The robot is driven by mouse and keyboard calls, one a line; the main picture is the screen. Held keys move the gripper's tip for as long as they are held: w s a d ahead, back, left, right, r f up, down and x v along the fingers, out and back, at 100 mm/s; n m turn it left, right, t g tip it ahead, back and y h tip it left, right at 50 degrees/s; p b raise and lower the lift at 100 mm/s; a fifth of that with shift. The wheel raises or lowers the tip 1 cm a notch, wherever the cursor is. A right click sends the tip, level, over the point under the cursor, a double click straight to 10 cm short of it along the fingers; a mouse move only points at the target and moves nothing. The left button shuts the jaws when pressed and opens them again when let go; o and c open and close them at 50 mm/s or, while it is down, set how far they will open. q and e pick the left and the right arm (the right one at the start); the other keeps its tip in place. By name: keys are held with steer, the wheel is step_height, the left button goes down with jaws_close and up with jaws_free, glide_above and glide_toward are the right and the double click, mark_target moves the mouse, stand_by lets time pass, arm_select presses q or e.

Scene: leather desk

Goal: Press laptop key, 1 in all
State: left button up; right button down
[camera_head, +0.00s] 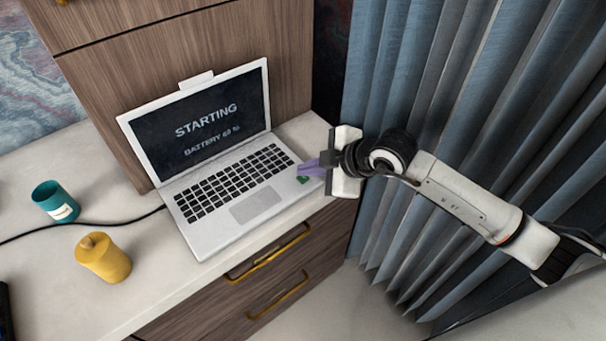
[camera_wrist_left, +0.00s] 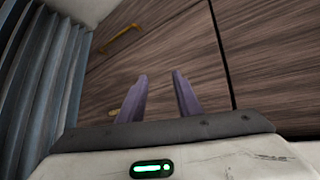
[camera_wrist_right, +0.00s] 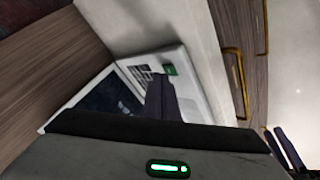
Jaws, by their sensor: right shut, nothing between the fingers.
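The open white laptop (camera_head: 236,238) stands on the desk; its lit screen (camera_head: 200,120) reads "STARTING" above a battery line. A green key (camera_head: 303,180) sits at the right end of the keyboard deck, and also shows in the right wrist view (camera_wrist_right: 171,69). My right gripper (camera_head: 303,170) is shut and empty, its purple fingertips right by the green key. I cannot tell whether they touch it. In the right wrist view the shut fingers (camera_wrist_right: 160,95) cover part of the laptop. My left gripper (camera_wrist_left: 162,85) is open and empty, facing wooden drawer fronts.
A teal cup (camera_head: 55,202) and a yellow lidded jar (camera_head: 104,258) stand left of the laptop. A black cable (camera_head: 85,223) runs to the laptop's left side. Blue curtains (camera_head: 450,110) hang at the right. Brass drawer handles (camera_head: 268,256) stick out below the desk edge.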

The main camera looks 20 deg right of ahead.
mark_target(308, 182)
steer(key=shift+r, duration=0.4)
step_height(308, 182, up, 5)
steer(key=p, duration=0.4)
stand_by(0.7)
